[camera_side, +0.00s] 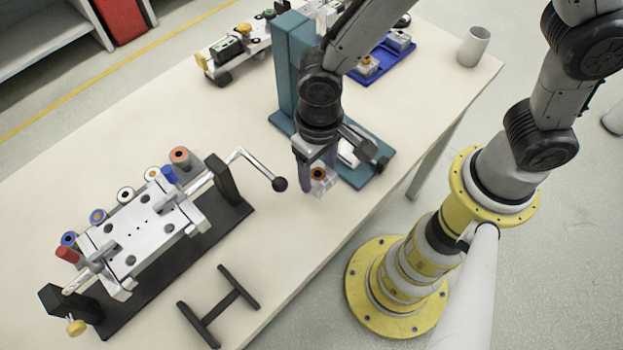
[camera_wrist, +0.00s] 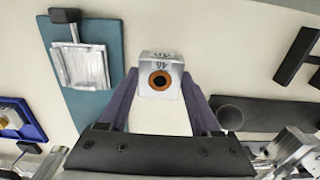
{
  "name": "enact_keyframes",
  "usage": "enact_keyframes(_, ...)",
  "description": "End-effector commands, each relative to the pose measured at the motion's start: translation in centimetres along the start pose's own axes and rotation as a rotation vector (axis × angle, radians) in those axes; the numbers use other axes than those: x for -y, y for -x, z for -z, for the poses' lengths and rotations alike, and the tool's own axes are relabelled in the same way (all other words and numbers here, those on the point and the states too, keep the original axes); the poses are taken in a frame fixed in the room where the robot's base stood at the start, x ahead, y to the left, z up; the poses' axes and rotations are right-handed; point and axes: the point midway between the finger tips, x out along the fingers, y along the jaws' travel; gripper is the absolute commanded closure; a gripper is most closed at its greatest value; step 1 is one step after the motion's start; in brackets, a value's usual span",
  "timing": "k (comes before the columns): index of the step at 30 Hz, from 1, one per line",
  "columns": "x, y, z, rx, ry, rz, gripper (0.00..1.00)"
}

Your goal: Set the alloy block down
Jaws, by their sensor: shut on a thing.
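The alloy block is a pale silver block with an orange-ringed dark hole in its face. In the wrist view the alloy block (camera_wrist: 148,91) sits between the tips of the two purple-grey fingers of my gripper (camera_wrist: 160,78), with faint marking on its upper face. In the side view my gripper (camera_side: 316,174) points down with the alloy block (camera_side: 324,186) in it, just left of the teal base plate. I cannot tell whether the block touches the table.
The teal press stand (camera_side: 290,70) rises behind my gripper; its base plate (camera_side: 355,180) carries a silver piece. A fixture with a crank (camera_side: 140,235) stands left. A black H-shaped stand (camera_side: 218,306) lies in front. A blue tray (camera_side: 396,66) and grey cup (camera_side: 474,46) stand behind.

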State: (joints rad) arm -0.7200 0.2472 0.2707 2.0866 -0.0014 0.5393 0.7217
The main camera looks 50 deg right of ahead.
Motion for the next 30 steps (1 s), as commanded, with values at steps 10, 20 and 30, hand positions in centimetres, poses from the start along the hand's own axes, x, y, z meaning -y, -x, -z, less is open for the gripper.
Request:
enact_keyframes(10, 0.7, -3.1, 0.8, 0.001, 0.000, -0.001, 1.00)
enact_keyframes(20, 0.8, -4.3, 0.9, -0.003, 0.000, 0.002, 1.00)
enact_keyframes(30, 0.8, -4.6, 0.9, -0.002, 0.000, 0.002, 0.23)
